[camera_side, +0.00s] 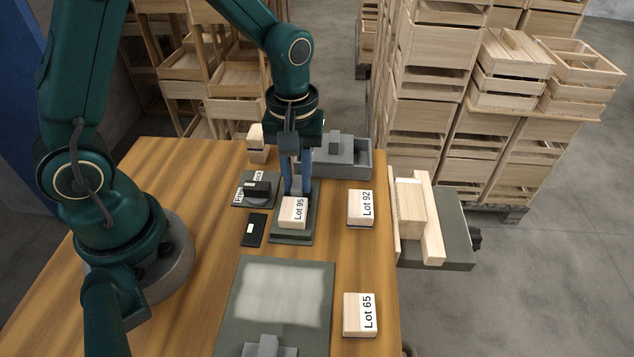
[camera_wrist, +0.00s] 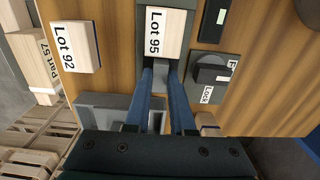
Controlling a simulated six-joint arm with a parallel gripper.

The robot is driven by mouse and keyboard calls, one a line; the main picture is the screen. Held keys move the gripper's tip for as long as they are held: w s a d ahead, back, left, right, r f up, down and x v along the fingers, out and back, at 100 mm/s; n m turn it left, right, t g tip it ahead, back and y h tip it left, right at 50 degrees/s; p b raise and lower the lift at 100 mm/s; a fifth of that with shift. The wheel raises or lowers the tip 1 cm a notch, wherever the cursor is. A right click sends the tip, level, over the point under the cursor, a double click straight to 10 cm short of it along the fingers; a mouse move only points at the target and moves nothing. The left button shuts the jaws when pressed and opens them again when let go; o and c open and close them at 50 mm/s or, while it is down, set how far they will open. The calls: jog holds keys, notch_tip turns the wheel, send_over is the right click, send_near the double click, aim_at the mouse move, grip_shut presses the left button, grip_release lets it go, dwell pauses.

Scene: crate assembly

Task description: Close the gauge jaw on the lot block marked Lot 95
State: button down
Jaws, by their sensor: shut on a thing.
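The Lot 95 block (camera_side: 289,213) lies on the green-grey gauge base (camera_side: 290,238), its label facing up. It also shows in the wrist view (camera_wrist: 161,35). My gripper (camera_side: 295,189) points down at the block's far side, over the gauge. In the wrist view its two blue fingers (camera_wrist: 161,72) are shut on a dark grey piece between them, which appears to be the gauge jaw (camera_wrist: 159,77), right by the block's edge. The fingers hide much of the jaw, and I cannot tell whether it touches the block. A dark knob (camera_side: 257,190) sits on a plate with Free and Lock labels, left of the gauge.
A small black display unit (camera_side: 253,229) lies left of the gauge. Lot 92 (camera_side: 359,207) and Lot 65 (camera_side: 359,314) blocks lie to the right. A grey tray (camera_side: 352,171) stands behind. A plate with a pale panel (camera_side: 281,292) lies in front. Crates stand beyond the table.

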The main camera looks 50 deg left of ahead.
aim_at(297, 183)
jog(key=c, duration=0.8)
grip_release()
jog(key=shift+o, duration=0.2)
jog(key=shift+r, duration=2.6)
